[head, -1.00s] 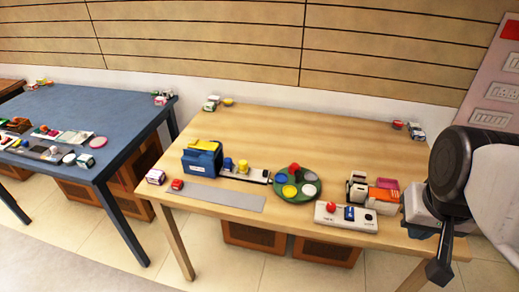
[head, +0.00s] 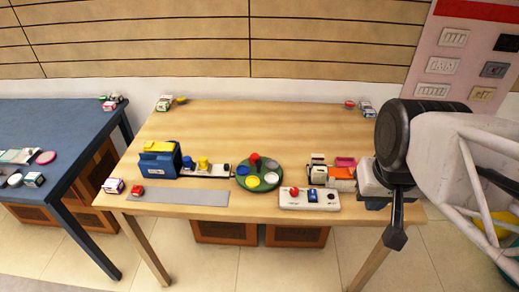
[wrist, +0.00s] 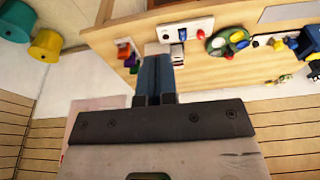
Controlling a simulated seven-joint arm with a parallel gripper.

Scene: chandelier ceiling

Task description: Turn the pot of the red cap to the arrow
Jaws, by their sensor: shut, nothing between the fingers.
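A round green holder (head: 245,184) lies on the wooden table, right of the blue box. It bears several coloured pots: a yellow one (head: 252,182), a white one (head: 271,178) and one with a red cap (head: 255,160) at the back. The holder also shows upside down in the wrist view (wrist: 217,43). I cannot make out the arrow. My gripper (head: 396,240) hangs at the table's front right edge, well right of the holder and touching none of the pots. In the wrist view its blue fingers (wrist: 155,58) are together and empty.
Left of the holder stands a blue box (head: 160,162), with a grey strip (head: 180,197) in front. Right of it are a white panel with a red knob (head: 310,205) and an orange block (head: 341,172). The table's rear half (head: 250,125) is mostly clear.

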